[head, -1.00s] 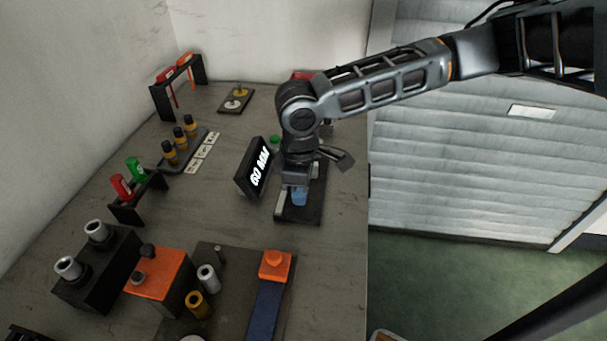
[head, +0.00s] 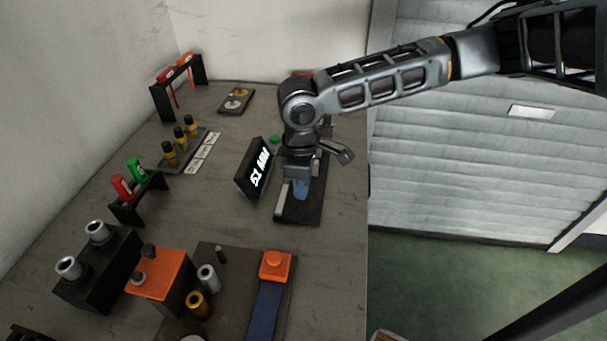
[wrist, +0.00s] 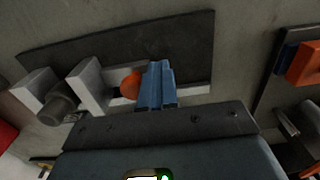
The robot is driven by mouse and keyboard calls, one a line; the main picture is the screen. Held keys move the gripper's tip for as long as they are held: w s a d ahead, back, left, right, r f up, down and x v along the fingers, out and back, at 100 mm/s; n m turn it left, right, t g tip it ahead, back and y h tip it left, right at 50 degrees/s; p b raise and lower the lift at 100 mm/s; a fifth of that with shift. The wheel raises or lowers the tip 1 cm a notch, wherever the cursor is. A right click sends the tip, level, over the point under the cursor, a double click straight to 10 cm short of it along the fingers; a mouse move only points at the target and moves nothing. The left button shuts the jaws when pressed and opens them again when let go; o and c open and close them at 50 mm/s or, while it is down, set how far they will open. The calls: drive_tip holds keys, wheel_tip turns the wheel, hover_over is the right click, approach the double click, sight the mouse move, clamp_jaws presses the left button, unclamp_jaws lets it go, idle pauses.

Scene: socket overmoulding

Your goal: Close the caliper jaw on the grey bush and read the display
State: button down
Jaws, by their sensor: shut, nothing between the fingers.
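The caliper lies on a dark base plate (head: 310,212). In the wrist view its pale fixed jaw (wrist: 34,88) and pale sliding jaw (wrist: 90,82) stand on either side of the grey bush (wrist: 57,102). A gap seems to show between bush and sliding jaw. An orange knob (wrist: 130,86) sits beside the sliding jaw. My gripper (wrist: 157,86) has its blue fingers shut and empty, right against or very near the knob; contact is unclear. In the head view my gripper (head: 301,190) hides the jaws and bush. The black display (head: 257,169) reads 51 MM.
An orange-topped block (head: 160,272), a dark plate with a grey and a brass bush, and an orange-ended blue bar (head: 268,298) stand in front. A black block with grey bushes (head: 97,270) is at left. Racks stand farther back. The table's right edge is close to the caliper.

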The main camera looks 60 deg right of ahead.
drive_tip(key=shift+w+d, duration=0.2)
drive_tip(key=shift+d, duration=0.4)
drive_tip(key=shift+w+d, duration=0.2)
drive_tip(key=shift+d, duration=0.4)
idle(0.6)
drive_tip(key=shift+s+a+r+p, duration=0.1)
drive_tip(key=shift+a+p, duration=0.2)
drive_tip(key=shift+p, duration=0.05)
drive_tip(key=shift+s+a, duration=0.15)
drive_tip(key=shift+a, duration=0.25)
wheel_tip(320, 180, up, 6)
drive_tip(key=p, duration=0.5)
drive_tip(key=shift+p, duration=0.35)
drive_tip(key=shift+r+p, duration=0.45)
drive_tip(key=shift+r, duration=0.5)
